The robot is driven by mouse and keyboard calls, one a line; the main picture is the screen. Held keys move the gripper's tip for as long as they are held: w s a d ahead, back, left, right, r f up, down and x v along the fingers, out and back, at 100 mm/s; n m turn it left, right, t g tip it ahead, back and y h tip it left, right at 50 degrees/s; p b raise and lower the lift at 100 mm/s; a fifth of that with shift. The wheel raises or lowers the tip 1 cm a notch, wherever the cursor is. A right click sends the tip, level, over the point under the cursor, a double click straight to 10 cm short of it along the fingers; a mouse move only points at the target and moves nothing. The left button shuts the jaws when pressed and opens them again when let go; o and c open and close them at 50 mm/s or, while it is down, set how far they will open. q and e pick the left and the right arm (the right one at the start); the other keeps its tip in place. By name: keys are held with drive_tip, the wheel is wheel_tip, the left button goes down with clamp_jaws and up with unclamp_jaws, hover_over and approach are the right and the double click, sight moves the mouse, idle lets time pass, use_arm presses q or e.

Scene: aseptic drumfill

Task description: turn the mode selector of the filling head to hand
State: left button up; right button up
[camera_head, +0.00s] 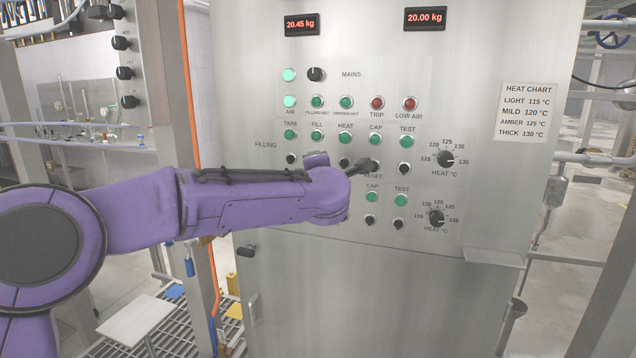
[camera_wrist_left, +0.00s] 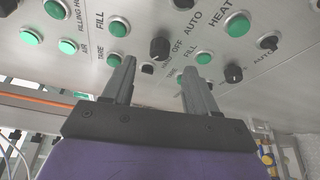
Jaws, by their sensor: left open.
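The steel control panel (camera_head: 440,70) fills the middle of the head view. My left arm reaches across its lower button rows, and my left gripper (camera_head: 368,166) is partly hidden at the arm's end. In the left wrist view my left gripper (camera_wrist_left: 160,64) is open and empty, its two fingers pointing at the panel. A black selector knob (camera_wrist_left: 160,47) with OFF and AUTO lettering beside it shows just beyond the gap between the fingertips. I cannot read its setting clearly. A second black knob (camera_wrist_left: 233,73) with AUTO beside it is to the right. My right gripper is not in view.
Green buttons (camera_wrist_left: 116,58) lie close around the fingers. Two heat dials, upper (camera_head: 446,159) and lower (camera_head: 437,218), are to the right of the arm. A heat chart (camera_head: 528,111) is on the panel's right. A ledge (camera_head: 496,257) sticks out at lower right.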

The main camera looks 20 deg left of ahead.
use_arm(q)
drive_tip(key=b+v, duration=0.1)
drive_tip(key=v, duration=0.3)
drive_tip(key=shift+s+d, duration=0.15)
drive_tip(key=shift+s, duration=0.2)
drive_tip(key=s+a+f+m+g+h, duration=0.1)
drive_tip(key=s+f+m, duration=0.3)
drive_tip(key=f, duration=1)
drive_tip(key=s+a+f+m+g+h, duration=0.15)
drive_tip(key=s+f+m, duration=0.25)
drive_tip(key=f, duration=0.9)
drive_tip(key=s+a+f+m+g, duration=0.2)
drive_tip(key=s+f+m, duration=0.2)
drive_tip(key=f, duration=1)
drive_tip(key=s+a+f+m+g, duration=0.1)
drive_tip(key=s+a+f+g, duration=0.1)
drive_tip(key=s+f, duration=0.4)
drive_tip(key=s+a+f+m+g, duration=0.2)
drive_tip(key=s+f, duration=0.5)
drive_tip(key=s, duration=0.9)
drive_tip(key=s+a+f+m+g, duration=0.2)
drive_tip(key=s+f, duration=0.5)
drive_tip(key=s, duration=0.4)
drive_tip(key=shift+s+a+f+g, duration=0.2)
drive_tip(key=shift+a+g, duration=0.6)
drive_tip(key=shift+g, duration=0.45)
